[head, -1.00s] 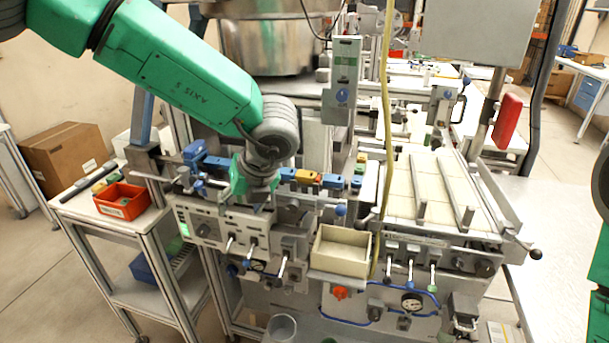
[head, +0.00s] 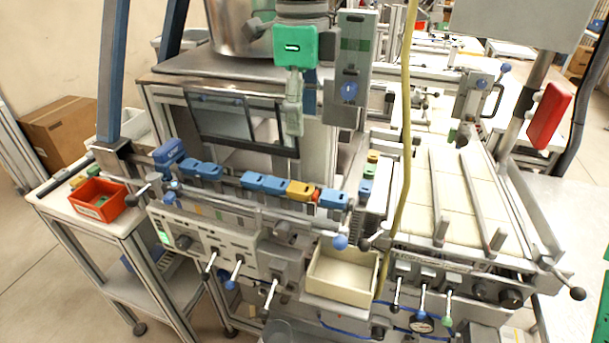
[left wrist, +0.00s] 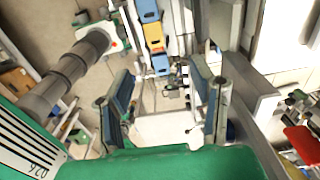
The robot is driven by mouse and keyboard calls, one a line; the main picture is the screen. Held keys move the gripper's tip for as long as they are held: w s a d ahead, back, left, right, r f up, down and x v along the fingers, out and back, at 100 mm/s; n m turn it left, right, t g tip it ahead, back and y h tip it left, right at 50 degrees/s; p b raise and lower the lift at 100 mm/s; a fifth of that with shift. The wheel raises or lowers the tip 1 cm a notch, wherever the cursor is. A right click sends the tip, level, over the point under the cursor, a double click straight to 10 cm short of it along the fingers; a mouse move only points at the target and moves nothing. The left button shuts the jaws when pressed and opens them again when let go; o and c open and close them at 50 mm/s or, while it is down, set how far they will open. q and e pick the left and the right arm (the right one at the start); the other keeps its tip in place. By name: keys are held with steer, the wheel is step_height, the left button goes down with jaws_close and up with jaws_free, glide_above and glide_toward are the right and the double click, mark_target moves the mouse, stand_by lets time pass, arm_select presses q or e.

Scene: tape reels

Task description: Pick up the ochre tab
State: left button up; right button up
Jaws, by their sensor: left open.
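The ochre tab (head: 299,190) sits in the row of coloured tabs along the front rail of the machine, with a blue tab (head: 276,185) on its left and a small red piece (head: 316,196) on its right. In the left wrist view the ochre tab (left wrist: 154,38) lies between two blue tabs, beyond the fingers. My left gripper (head: 294,128) hangs in the upper middle of the head view, pointing down, above the rail and apart from the tab. In the left wrist view its two fingers (left wrist: 160,85) are spread wide, empty. My right gripper is out of view.
A beige open bin (head: 342,277) is below the rail. A yellow hose (head: 406,120) hangs to its right. A second stack holds another yellowish tab (head: 373,156). A red bin (head: 97,200) stands on the left cart. Levers and knobs line the machine's front.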

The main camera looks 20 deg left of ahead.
arm_select(q)
glide_above(300, 187)
steer(key=f, duration=0.5)
steer(key=d+f, duration=0.1)
steer(key=f, duration=0.2)
steer(key=shift+w, duration=0.25)
steer(key=shift+a+f, duration=0.1)
steer(key=shift+f, duration=0.05)
steer(key=f, duration=0.1)
steer(key=f+p, duration=0.1)
steer(key=a+f, duration=0.1)
steer(key=f, duration=0.1)
steer(key=shift+s+f, duration=0.1)
steer(key=shift+s, duration=0.25)
steer(key=shift+w+f+p, duration=0.15)
steer(key=shift+f+p, duration=0.15)
steer(key=shift+f, duration=0.1)
steer(key=shift+d, duration=0.15)
steer(key=c, duration=0.8)
